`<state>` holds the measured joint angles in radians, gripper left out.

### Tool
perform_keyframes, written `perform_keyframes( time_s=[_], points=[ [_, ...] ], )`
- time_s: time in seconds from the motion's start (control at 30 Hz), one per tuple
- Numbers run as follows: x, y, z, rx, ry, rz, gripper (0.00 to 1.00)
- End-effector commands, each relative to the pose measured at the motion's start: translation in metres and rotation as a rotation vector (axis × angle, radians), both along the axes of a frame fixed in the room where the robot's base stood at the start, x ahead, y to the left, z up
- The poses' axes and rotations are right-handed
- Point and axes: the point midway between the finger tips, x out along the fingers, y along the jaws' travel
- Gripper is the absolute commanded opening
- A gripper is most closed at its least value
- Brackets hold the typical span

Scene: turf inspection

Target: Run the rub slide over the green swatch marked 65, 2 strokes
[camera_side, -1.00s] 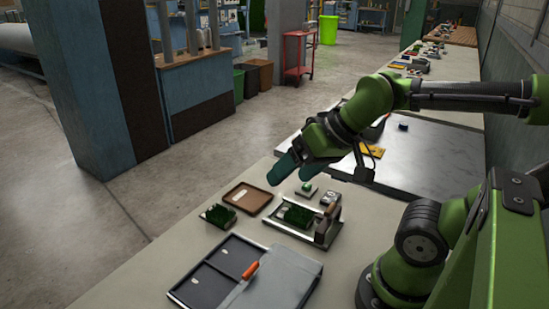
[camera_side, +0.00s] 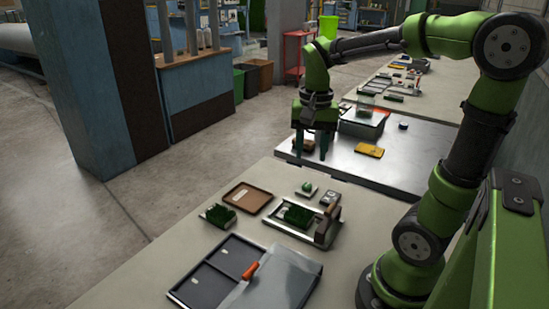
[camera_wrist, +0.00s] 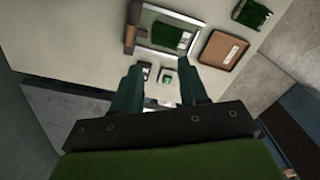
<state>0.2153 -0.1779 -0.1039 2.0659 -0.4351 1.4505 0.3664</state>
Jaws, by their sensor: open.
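My gripper (camera_side: 311,150) is open and empty, its fingers pointing down, raised beyond the small blocks. In the wrist view its fingers (camera_wrist: 160,90) stand apart. A green turf swatch (camera_side: 297,215) lies in a metal frame (camera_side: 279,227) with an upright brown-and-metal piece (camera_side: 328,220) at its right end, perhaps the rub slide. This swatch also shows in the wrist view (camera_wrist: 168,37). A second green swatch (camera_side: 219,214) lies to the left, near the brown tray. No number is readable on either. A small green-topped block (camera_side: 307,188) and a small grey item (camera_side: 331,198) lie behind the frame.
A brown tray (camera_side: 248,198) holds a pale label. A dark compartment case (camera_side: 215,270) with a grey cover and orange handle (camera_side: 250,271) lies in front. A metal table (camera_side: 400,165) behind carries a yellow item (camera_side: 369,150) and a clear-lidded box. The bench's front left is bare.

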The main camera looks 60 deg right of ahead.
Motion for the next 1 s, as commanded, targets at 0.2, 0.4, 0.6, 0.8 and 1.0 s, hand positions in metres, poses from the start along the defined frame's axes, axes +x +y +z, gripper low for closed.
perform_keyframes(
  time_s=[0.2, 0.4, 0.6, 0.8, 1.0],
  points=[
    [-0.011, -0.027, 0.018, -0.038, 0.193, -0.405, 0.43],
    [-0.019, -0.023, 0.010, -0.035, 0.223, -0.481, 0.43],
    [-0.026, -0.023, -0.025, -0.033, 0.227, -0.478, 0.43],
    [-0.036, -0.023, -0.068, -0.032, 0.226, -0.478, 0.43],
    [-0.043, -0.023, -0.109, -0.031, 0.225, -0.477, 0.43]
  ],
)
